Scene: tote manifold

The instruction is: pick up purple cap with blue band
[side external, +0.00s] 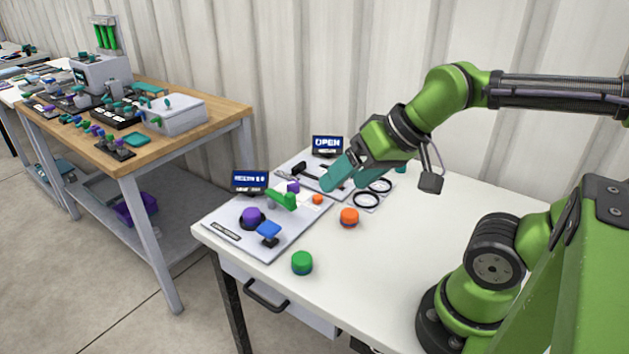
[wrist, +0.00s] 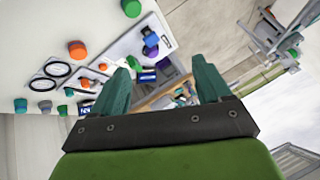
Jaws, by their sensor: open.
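A purple cap (side external: 251,216) sits on a dark round base on the near white panel. It also shows in the wrist view (wrist: 151,40), up beyond the fingers. I cannot make out a blue band on it. My gripper (side external: 334,180) is above the far panel, up and right of the purple cap and apart from it. Its teal fingers are spread with nothing between them, as the wrist view also shows (wrist: 160,70). A smaller purple part (side external: 293,187) lies near the green lever, partly hidden.
An orange cap (side external: 349,217) and a green cap (side external: 302,263) stand on the white table.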

